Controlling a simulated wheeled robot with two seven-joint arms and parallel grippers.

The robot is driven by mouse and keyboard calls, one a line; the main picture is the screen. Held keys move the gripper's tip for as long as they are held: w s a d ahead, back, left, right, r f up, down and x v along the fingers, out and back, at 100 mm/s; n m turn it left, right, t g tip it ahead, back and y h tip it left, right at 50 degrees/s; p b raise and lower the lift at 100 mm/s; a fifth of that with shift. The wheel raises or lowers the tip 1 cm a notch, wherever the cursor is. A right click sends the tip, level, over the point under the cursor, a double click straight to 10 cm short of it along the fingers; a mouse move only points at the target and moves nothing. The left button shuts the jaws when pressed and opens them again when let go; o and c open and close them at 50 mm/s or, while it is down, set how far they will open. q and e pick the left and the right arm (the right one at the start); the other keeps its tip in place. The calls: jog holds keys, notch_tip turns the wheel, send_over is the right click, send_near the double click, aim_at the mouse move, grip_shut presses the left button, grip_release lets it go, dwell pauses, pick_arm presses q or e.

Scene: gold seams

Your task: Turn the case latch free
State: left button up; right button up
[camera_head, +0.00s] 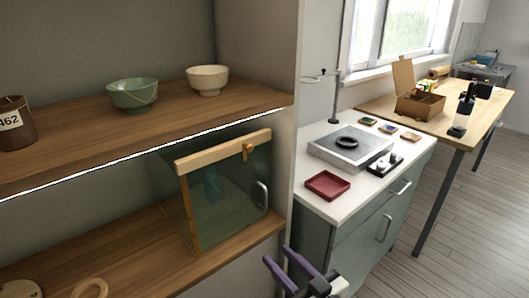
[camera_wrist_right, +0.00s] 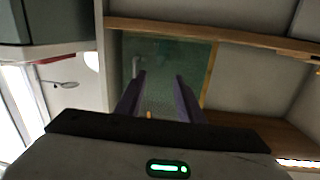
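The case (camera_head: 228,195) is a greenish glass box on the lower shelf, with a pale wooden top bar (camera_head: 215,153) and a metal handle (camera_head: 262,195) on its front. A small brass latch (camera_head: 248,151) hangs at the bar's right part. My right gripper (camera_head: 278,255), with purple fingers, is open and empty, below and in front of the case. In the right wrist view, its fingers (camera_wrist_right: 160,76) stand apart before the glass (camera_wrist_right: 165,55). A small orange-brass bit, likely the latch (camera_wrist_right: 149,114), shows low between them; the bar is hidden there. My left gripper is not in view.
The upper shelf (camera_head: 160,118) above the case holds a green bowl (camera_head: 133,94), a cream bowl (camera_head: 208,79) and a brown cup (camera_head: 14,122). A wall panel (camera_head: 303,90) borders the shelves. A white-topped cabinet (camera_head: 335,215) stands to the right.

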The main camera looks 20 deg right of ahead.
aim_at(250, 149)
jog(key=w+d+r+n+t+y, duration=0.1)
jog(key=w+r+t+y, duration=0.15)
jog(key=r, duration=0.55)
jog(key=w+d+r+n+t+y, duration=0.1)
jog(key=w+r+t, duration=0.15)
jog(key=r, duration=0.65)
jog(key=shift+g, duration=0.3)
jog(key=x, duration=0.4)
jog(key=p+x, duration=0.1)
jog(key=x, duration=0.4)
jog(key=shift+w+f, duration=0.15)
jog(key=shift+w, duration=0.2)
jog(key=shift+w+a, duration=0.15)
jog(key=shift+w, duration=0.25)
jog(key=shift+c, duration=0.3)
grip_shut()
